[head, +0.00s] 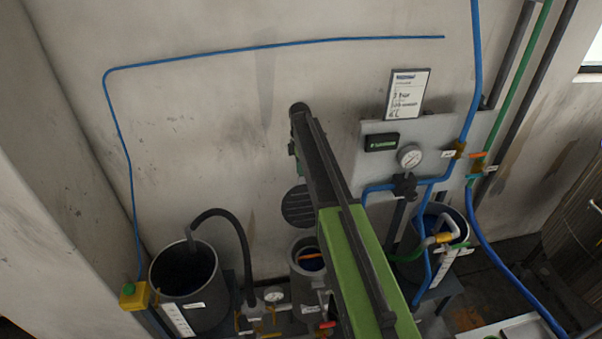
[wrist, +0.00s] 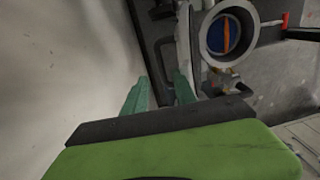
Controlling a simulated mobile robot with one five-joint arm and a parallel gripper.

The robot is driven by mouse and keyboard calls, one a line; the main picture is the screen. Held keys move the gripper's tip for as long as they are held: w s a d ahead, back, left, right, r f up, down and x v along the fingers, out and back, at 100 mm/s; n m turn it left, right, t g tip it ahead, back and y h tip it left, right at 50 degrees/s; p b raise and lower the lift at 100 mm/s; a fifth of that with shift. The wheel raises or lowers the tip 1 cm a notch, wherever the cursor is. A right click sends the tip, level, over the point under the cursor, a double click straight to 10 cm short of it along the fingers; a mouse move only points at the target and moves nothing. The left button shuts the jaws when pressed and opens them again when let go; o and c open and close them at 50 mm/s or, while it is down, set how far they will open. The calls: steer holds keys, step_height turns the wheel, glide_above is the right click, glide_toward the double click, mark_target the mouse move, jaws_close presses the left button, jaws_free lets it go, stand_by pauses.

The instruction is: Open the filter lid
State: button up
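The filter housing (head: 296,285) is a grey cylinder low at the wall, left of my arm in the head view. Its round mouth is uncovered, with blue and an orange strip inside; the rim (wrist: 207,42) shows at the upper middle of the wrist view. A dark slatted disc (head: 297,206) stands upright behind it; I cannot tell whether it is the lid or a wall grille. My gripper (wrist: 160,84) is open, its green fingers apart, left of and below the mouth in the wrist view. A dark bar (wrist: 161,58) lies beyond the fingertips; whether it is between them is unclear.
A dark bucket (head: 165,267) with a black hose stands left, beside a yellow box with a green button (head: 131,294). A gauge (head: 410,157), blue pipes and another bucket (head: 408,262) are right. A red-handled valve (wrist: 282,20) sits beside the housing.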

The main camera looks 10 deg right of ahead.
step_height(320, 180, up, 10)
steer(key=p, duration=0.8)
steer(key=shift+w+r, duration=0.2)
steer(key=shift+w, duration=0.25)
